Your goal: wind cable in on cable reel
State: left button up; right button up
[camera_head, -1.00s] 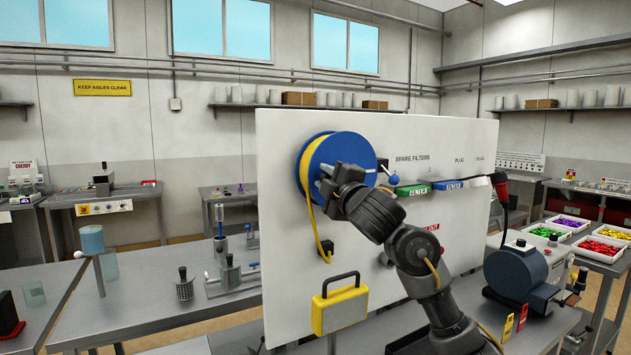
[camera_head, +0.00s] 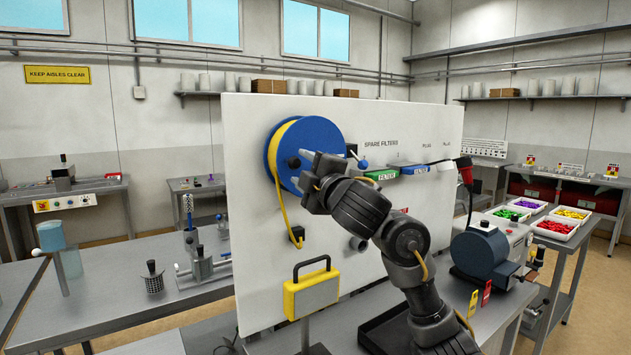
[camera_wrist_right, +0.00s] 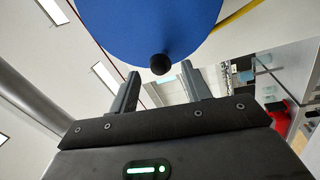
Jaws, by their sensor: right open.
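The blue cable reel (camera_head: 322,132) is mounted on the white panel, with yellow cable wound around its rim. The yellow cable (camera_head: 280,203) hangs from the reel's left side to a black plug (camera_head: 297,234) lower on the panel. A black crank knob (camera_head: 293,162) stands out from the reel's face. My right gripper (camera_head: 304,172) is open beside the knob, low on the reel's face. In the right wrist view, the knob (camera_wrist_right: 160,64) is just beyond and between the two open fingertips (camera_wrist_right: 160,76), seemingly not gripped. My left gripper is out of view.
A blue blower (camera_head: 480,250) stands on the bench right of my arm. Trays of coloured parts (camera_head: 555,227) lie farther right.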

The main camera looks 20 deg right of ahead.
jog(key=p+v, duration=0.2)
jog(key=v, duration=0.4)
jog(key=shift+s, duration=0.4)
jog(key=shift+d, duration=0.1)
